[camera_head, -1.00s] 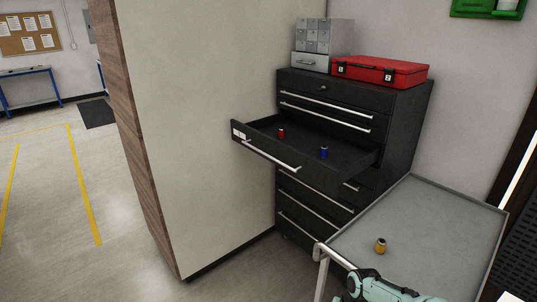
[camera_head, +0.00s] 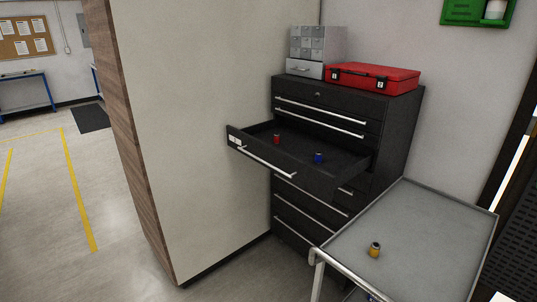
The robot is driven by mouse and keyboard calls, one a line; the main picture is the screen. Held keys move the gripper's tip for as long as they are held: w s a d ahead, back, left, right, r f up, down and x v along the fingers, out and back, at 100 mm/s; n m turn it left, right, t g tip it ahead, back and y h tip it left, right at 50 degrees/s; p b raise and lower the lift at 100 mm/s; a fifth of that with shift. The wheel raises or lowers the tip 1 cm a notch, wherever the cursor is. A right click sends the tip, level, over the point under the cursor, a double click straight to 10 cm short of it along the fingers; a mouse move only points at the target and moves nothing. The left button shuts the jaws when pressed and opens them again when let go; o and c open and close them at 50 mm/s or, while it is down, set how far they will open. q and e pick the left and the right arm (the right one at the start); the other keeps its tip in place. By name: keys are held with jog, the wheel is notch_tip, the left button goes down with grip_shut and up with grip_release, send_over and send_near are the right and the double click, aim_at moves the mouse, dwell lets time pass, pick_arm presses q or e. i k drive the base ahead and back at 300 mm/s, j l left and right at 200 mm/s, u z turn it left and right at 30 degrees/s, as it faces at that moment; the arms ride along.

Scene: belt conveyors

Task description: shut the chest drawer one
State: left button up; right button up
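A black tool chest (camera_head: 393,125) stands against the wall at the centre right. One of its drawers (camera_head: 270,176) is pulled out, with a silver bar handle (camera_head: 266,162) along its front and a pale label at the front's left end. A small red object (camera_head: 277,139) and a small blue object (camera_head: 318,158) stand inside the open drawer. The other drawers of the chest look shut. Neither of my grippers shows in the view now, so their state cannot be seen.
A grey-topped cart (camera_head: 425,240) with a yellow object (camera_head: 375,250) stands right of the chest's front. A large pale cabinet (camera_head: 200,120) stands close on the left. A red case (camera_head: 372,78) and a grey small-drawer box (camera_head: 316,45) sit on top. Open floor lies left.

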aim_at(293, 159)
jog(key=i+j+z, duration=0.25)
jog(key=i+j, duration=0.15)
jog(key=i+j+z, duration=0.2)
jog(key=i+j, duration=0.15)
jog(key=j, duration=0.2)
